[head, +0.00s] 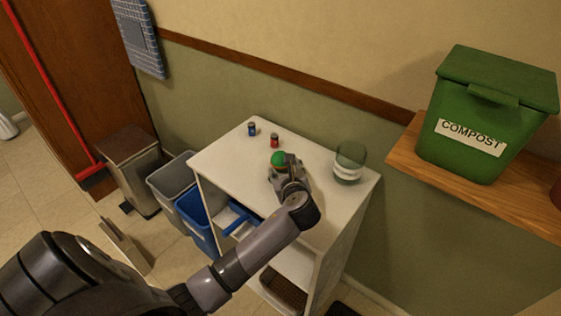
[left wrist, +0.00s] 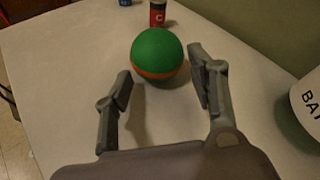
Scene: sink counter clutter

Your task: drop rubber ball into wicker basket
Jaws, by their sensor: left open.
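A green rubber ball (head: 278,158) with an orange band rests on the white cabinet top (head: 228,158); it also shows in the left wrist view (left wrist: 158,52). My left gripper (head: 283,167) is over the cabinet top, close to the ball. In the left wrist view its two fingers (left wrist: 161,66) are spread open, one on each side of the ball's near part, and hold nothing. Contact with the ball cannot be told. A brown basket-like thing (head: 284,290) is low in the cabinet, partly hidden; its weave is too small to confirm. My right gripper is not in view.
A red can (head: 274,141) and a blue can (head: 252,129) stand behind the ball. A jar with a white label (head: 348,163) stands at right. A green compost bin (head: 482,112) sits on a wooden shelf. Grey and blue bins (head: 171,178) stand left of the cabinet.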

